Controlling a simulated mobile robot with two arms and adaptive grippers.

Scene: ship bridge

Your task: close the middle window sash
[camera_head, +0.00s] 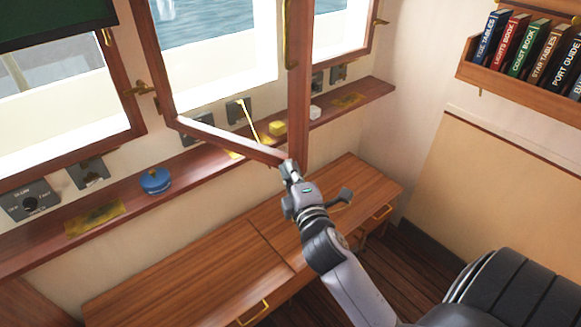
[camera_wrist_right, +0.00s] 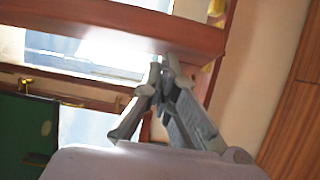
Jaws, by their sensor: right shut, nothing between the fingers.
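The middle window sash (camera_head: 299,105) is a wooden frame standing open, swung into the room over the ledge. A brass handle (camera_head: 291,38) is on its right-hand upright. My right gripper (camera_head: 289,167) is at the sash's lower near corner, its fingers shut with nothing between them. In the wrist view the shut fingertips (camera_wrist_right: 166,68) are close to the wooden sash (camera_wrist_right: 120,24); I cannot tell if they touch it. My left gripper is not in view.
A wooden ledge (camera_head: 375,92) under the windows holds a blue round item (camera_head: 155,181) and a yellow block (camera_head: 277,128). A wooden desk (camera_head: 190,275) lies below. A bookshelf (camera_head: 515,84) is at upper right, a dark chair (camera_head: 515,290) at lower right.

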